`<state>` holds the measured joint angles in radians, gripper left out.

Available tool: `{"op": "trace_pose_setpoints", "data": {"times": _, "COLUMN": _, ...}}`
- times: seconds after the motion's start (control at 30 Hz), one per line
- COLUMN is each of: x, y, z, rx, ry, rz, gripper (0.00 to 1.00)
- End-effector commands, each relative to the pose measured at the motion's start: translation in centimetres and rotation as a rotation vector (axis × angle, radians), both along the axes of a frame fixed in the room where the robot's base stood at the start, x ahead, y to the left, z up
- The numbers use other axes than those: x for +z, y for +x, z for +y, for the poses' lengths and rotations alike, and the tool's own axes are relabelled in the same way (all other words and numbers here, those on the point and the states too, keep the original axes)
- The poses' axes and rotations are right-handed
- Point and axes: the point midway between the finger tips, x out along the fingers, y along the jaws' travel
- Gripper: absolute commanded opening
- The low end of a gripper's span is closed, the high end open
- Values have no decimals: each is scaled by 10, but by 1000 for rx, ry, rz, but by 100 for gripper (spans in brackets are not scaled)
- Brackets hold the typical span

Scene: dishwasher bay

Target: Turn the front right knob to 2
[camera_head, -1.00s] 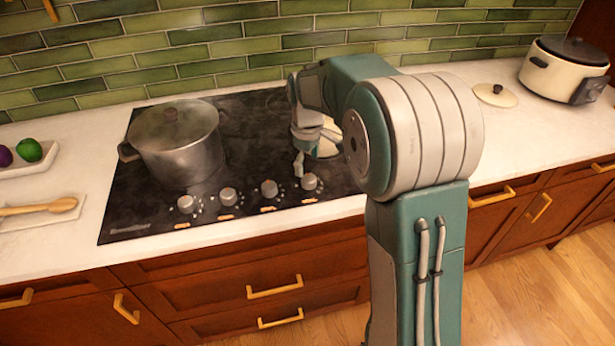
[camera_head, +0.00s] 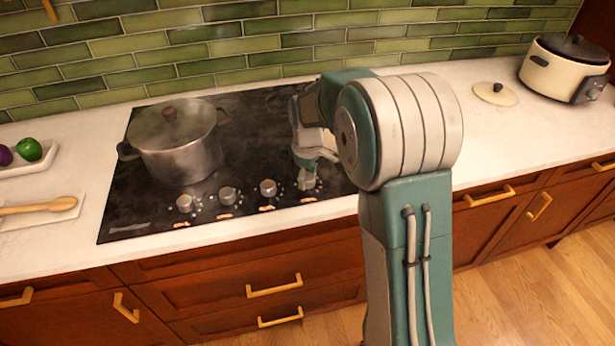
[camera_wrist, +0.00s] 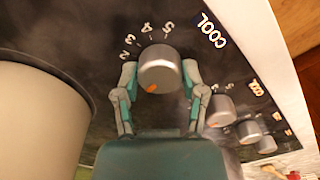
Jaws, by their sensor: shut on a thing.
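The rightmost knob (camera_head: 308,184) in the row along the cooktop's front edge is grey and mostly covered by my gripper (camera_head: 308,171) in the head view. In the wrist view my gripper (camera_wrist: 161,80) has one finger on each side of this knob (camera_wrist: 160,64), shut on it. The knob's orange mark (camera_wrist: 153,88) is on its lower-left side. The numbers 2 to 5 (camera_wrist: 146,28) curve around its upper left, with 2 nearest the left finger. The word COOL (camera_wrist: 211,30) is at upper right. Part of the dial is hidden.
Three other knobs (camera_head: 228,195) stand in a row to the left. A lidded pot (camera_head: 180,145) sits on the cooktop's left side. A wooden spoon (camera_head: 40,207) lies at far left. A cream cooker (camera_head: 565,70) and a loose lid (camera_head: 495,94) are at right.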

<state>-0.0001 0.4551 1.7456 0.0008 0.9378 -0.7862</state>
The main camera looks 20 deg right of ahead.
Motion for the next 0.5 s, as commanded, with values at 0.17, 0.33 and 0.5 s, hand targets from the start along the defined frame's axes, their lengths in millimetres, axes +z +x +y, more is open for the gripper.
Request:
{"op": "trace_pose_setpoints", "data": {"times": 0.17, "x": -2, "y": -1, "z": -1, "rx": -9, "ry": -1, "rz": 6, "gripper": 6}}
{"op": "trace_pose_setpoints", "data": {"times": 0.33, "x": -3, "y": -1, "z": -1, "rx": -53, "ry": -1, "rz": 7, "gripper": 6}}
{"op": "trace_pose_setpoints", "data": {"times": 0.5, "x": -3, "y": -1, "z": -1, "rx": -151, "ry": -2, "rz": 8, "gripper": 6}}
